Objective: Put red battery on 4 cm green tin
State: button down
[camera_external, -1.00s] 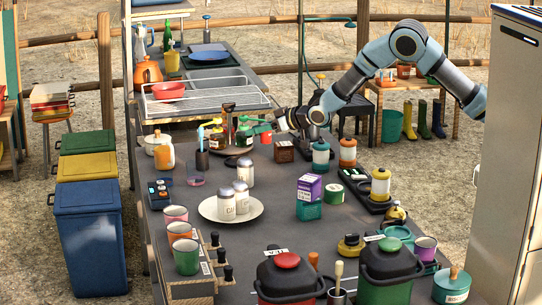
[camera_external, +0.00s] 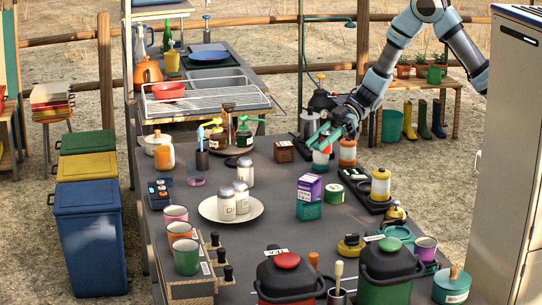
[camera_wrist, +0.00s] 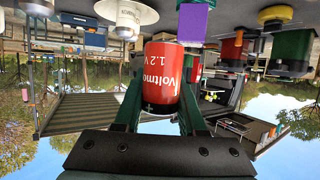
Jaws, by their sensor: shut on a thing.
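The red battery, with white lettering, is between the fingers of my gripper in the wrist view (camera_wrist: 168,75). My gripper (camera_external: 325,138) is shut on it and holds it above the table, near a white-and-teal canister (camera_external: 321,162); at this size the battery is hard to make out in the external view. A low green tin with a pale label (camera_external: 333,194) stands on the table, nearer the camera than my gripper and beside the box stack. I cannot tell its exact height. Its top looks bare.
A purple box (camera_external: 309,187) sits on a teal box (camera_external: 309,211) left of the green tin. The table in front of the teal box is clear.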

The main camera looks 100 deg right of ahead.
jog(key=s+a+n+y, duration=0.1)
jog(key=s+a, duration=0.1)
jog(key=p, duration=0.1)
send_over(329, 191)
jog(key=shift+g, duration=0.4)
notch_tip(329, 191, down, 5)
jog(key=shift+d, duration=0.1)
jog(key=shift+f+p, duration=0.45)
jog(key=shift+f, duration=1.95)
jog(key=shift+f, duration=0.15)
jog(key=shift+c, duration=2.4)
grip_release()
